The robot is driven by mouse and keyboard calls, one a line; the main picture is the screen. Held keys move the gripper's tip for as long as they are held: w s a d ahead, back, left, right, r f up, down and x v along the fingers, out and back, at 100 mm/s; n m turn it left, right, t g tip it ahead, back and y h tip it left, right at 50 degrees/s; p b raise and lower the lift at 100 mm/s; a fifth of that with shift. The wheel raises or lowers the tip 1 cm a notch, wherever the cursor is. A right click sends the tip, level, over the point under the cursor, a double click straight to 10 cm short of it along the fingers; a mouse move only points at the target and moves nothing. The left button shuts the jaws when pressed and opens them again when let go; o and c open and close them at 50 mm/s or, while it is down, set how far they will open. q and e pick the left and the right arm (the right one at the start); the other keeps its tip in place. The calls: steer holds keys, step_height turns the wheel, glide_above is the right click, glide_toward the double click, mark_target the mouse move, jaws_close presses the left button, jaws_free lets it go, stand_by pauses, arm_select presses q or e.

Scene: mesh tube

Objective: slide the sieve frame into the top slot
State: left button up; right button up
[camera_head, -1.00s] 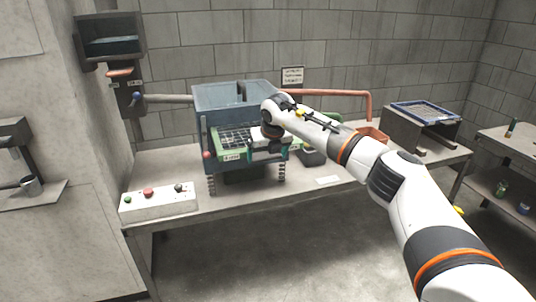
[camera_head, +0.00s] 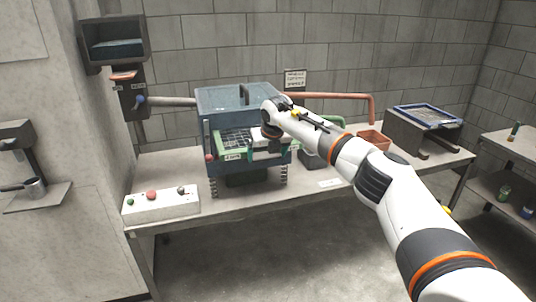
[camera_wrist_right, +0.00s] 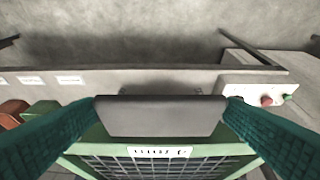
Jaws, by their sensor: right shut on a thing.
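The green sieve frame (camera_head: 236,143) with dark mesh is at the front of the blue-grey box machine (camera_head: 205,103). Its mesh, label and grey handle (camera_wrist_right: 160,117) show in the right wrist view. My right gripper (camera_head: 270,135) is shut on the handle, with one green finger on each side of it. The frame looks roughly level and partly within the machine's front opening. My wrist hides its right part, and I cannot tell how deep it sits or which slot it is in. My left gripper is not in view.
A white control box (camera_head: 161,204) with buttons stands at the table's front left. An orange bin (camera_head: 373,139) and a grey stand (camera_head: 415,133) bearing a blue-rimmed screen (camera_head: 428,116) are on the right. Pipes run along the wall.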

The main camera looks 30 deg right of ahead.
steer(key=shift+w+r, duration=0.1)
steer(key=shift+w, duration=0.2)
steer(key=o, duration=1.1)
steer(key=shift+s+d, duration=0.1)
steer(key=shift+s+r, duration=0.15)
steer(key=shift+r, duration=0.15)
steer(key=shift+b+v, duration=1.45)
steer(key=shift+v, duration=4.2)
steer(key=shift+f, duration=0.1)
